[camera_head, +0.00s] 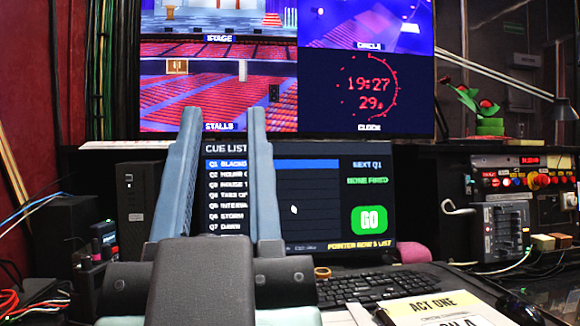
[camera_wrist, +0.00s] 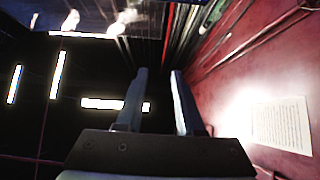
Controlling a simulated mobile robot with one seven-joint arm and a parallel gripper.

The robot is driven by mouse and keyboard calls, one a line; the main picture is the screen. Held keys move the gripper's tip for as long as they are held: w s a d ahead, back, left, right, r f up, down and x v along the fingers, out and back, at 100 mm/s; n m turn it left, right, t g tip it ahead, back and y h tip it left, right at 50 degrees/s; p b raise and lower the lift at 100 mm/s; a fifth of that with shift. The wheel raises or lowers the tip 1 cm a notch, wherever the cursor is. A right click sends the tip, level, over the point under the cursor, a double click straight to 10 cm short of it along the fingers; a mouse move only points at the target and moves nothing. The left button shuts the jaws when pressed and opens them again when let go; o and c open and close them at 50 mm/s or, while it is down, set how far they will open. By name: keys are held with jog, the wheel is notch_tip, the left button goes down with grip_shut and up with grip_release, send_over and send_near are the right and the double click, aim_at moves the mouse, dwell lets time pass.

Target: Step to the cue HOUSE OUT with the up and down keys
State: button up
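The cue list screen (camera_head: 330,225) stands behind my gripper. Its top row, Q1, has a blue highlight, and Q1 is also named at the upper right. The Q3 row starts with HOUSE; my gripper's right finger hides the rest of it. A white pointer arrow (camera_head: 294,209) and a green GO button (camera_head: 369,220) show on the screen. A black keyboard (camera_head: 365,284) lies on the desk before it; I cannot pick out its up and down keys. My gripper (camera_head: 223,112) is open and empty, raised in front of the screens. It also shows in the wrist view (camera_wrist: 156,72).
A large monitor (camera_head: 385,130) with stage views and a clock hangs above. An ACT ONE booklet (camera_head: 440,308) lies at the front right. A button panel (camera_head: 525,180) and fader box (camera_head: 500,228) stand at the right.

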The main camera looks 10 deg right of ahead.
grip_shut()
dwell(1.2)
